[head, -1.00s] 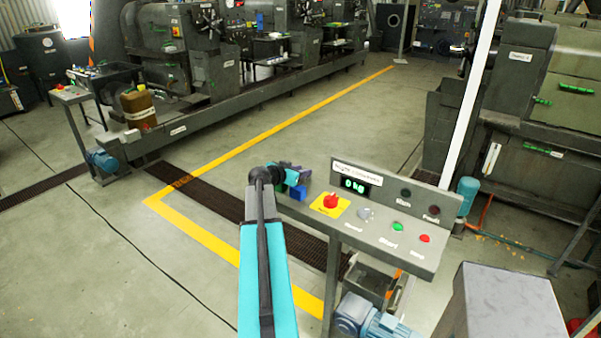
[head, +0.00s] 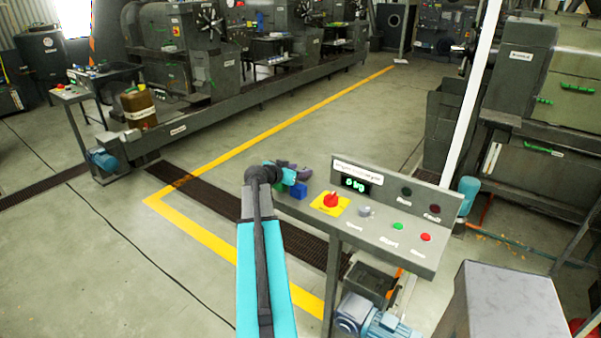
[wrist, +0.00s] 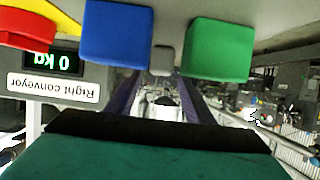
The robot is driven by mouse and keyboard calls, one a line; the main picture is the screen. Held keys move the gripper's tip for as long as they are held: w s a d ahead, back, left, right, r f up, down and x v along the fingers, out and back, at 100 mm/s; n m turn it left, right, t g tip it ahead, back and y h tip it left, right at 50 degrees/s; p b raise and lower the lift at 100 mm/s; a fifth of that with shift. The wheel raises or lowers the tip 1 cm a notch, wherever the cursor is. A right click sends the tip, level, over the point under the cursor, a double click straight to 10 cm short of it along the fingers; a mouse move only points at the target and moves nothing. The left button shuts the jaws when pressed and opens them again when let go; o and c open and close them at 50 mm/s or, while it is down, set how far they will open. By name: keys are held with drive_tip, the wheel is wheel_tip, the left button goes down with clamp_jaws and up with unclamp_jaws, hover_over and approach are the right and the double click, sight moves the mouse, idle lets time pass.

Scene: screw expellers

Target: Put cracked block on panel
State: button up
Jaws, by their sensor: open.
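My gripper (head: 297,168) is open at the left end of the control panel (head: 385,230), level with the blocks or a little above them. In the wrist view its two purple fingers stand apart, with nothing seen between them (wrist: 160,108). A blue block (head: 299,192) and a green block (head: 281,187) sit side by side on the panel's left end. The wrist view shows the blue block (wrist: 116,33), the green block (wrist: 218,50) and a small grey piece (wrist: 162,60) between them. I see no crack on any block, so I cannot tell which is the cracked one.
The panel carries a red knob on a yellow plate (head: 330,203), a grey knob, a green button and a red button. A raised display board (head: 390,187) stands behind them. A white pole (head: 473,100) rises behind the panel. Open floor lies to the left.

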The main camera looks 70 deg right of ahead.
drive_tip(key=b+v, duration=0.2)
drive_tip(key=v, duration=0.8)
drive_tip(key=shift+b, duration=0.4)
